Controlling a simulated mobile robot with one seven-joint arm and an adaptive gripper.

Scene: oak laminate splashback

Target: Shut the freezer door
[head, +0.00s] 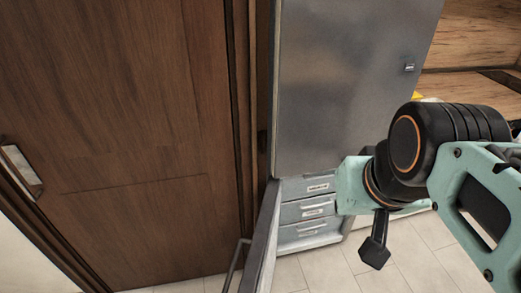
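The freezer door (263,235) stands open at the bottom centre. It is hinged at the left side of the steel fridge-freezer and swung out towards me, so I see it nearly edge-on. Its bar handle (236,265) is on the left, outer face. The open freezer compartment shows several stacked drawers (312,211), pushed in. My gripper (374,252) is a small dark shape below my mint arm, to the right of the door and in front of the compartment's right side. It appears apart from the door. Its fingers are not clear enough to read.
The upper fridge door (350,85) is shut above the compartment. A brown wooden door (125,120) with a metal handle (20,170) fills the left. Pale floor tiles (320,272) lie clear between the freezer door and my arm. Wooden splashback (470,40) is at upper right.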

